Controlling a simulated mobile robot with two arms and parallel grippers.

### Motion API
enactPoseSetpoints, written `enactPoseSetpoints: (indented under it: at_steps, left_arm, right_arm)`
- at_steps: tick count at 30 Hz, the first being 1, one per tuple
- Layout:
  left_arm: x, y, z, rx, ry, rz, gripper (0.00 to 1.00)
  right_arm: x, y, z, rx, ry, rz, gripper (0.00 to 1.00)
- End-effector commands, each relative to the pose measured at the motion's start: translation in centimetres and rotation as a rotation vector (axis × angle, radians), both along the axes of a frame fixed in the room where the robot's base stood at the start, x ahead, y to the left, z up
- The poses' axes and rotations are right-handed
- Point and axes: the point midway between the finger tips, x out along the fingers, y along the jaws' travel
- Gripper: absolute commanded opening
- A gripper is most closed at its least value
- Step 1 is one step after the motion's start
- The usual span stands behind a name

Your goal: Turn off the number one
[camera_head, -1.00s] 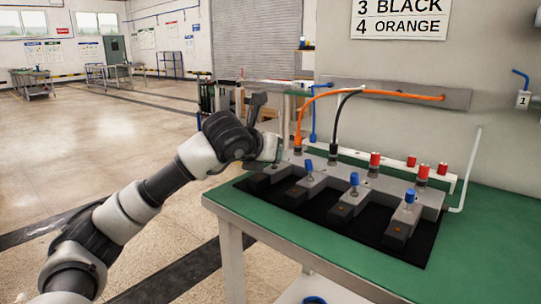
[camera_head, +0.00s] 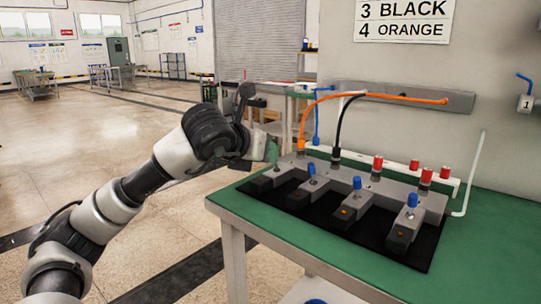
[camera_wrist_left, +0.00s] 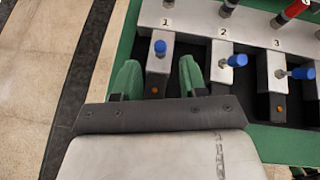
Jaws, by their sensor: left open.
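A grey block (camera_head: 380,187) with several numbered stations sits on a black mat on the green table. Station 1 (camera_wrist_left: 159,68) is at its left end, marked by a "1" label (camera_wrist_left: 166,22) in the left wrist view. Its blue-tipped lever (camera_wrist_left: 160,47) shows just beyond and between the fingertips. My left gripper (camera_wrist_left: 160,72) is open, with one green finger on each side of station 1, apart from the lever. In the head view the left gripper (camera_head: 271,154) hides that lever. My right gripper is out of view.
Neighbouring blue levers 2 (camera_wrist_left: 237,60) and 3 (camera_wrist_left: 302,73) stand close to the right. Orange (camera_head: 302,145) and black (camera_head: 336,152) cables rise from the block, with red caps (camera_head: 426,175) farther right. The green table (camera_head: 490,230) is clear at right.

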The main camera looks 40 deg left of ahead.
Motion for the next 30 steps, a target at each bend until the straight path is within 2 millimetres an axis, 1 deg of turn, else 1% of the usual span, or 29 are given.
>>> enactPoseSetpoints:
  at_steps: [1, 3, 6, 9, 14, 30]
  left_arm:
    - [-0.9, 0.0, 0.6, 0.002, -0.002, 0.001, 0.42]
    - [-2.0, -0.1, 1.2, 0.001, -0.001, 0.000, 0.42]
    - [-3.3, -0.1, 1.9, 0.000, 0.000, 0.001, 0.42]
    - [-4.1, -0.2, 2.3, -0.001, 0.000, 0.000, 0.42]
    - [-4.5, -0.2, 2.5, -0.001, 0.001, 0.000, 0.42]
    - [-4.5, -0.2, 2.5, -0.001, 0.001, 0.000, 0.42]
  right_arm:
    - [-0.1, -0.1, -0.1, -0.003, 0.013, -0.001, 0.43]
    - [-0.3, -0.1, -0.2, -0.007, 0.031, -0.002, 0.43]
    - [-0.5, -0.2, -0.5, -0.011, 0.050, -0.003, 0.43]
    - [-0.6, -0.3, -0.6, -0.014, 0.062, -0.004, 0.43]
    - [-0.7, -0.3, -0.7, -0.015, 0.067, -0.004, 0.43]
    - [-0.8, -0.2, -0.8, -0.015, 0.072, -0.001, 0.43]
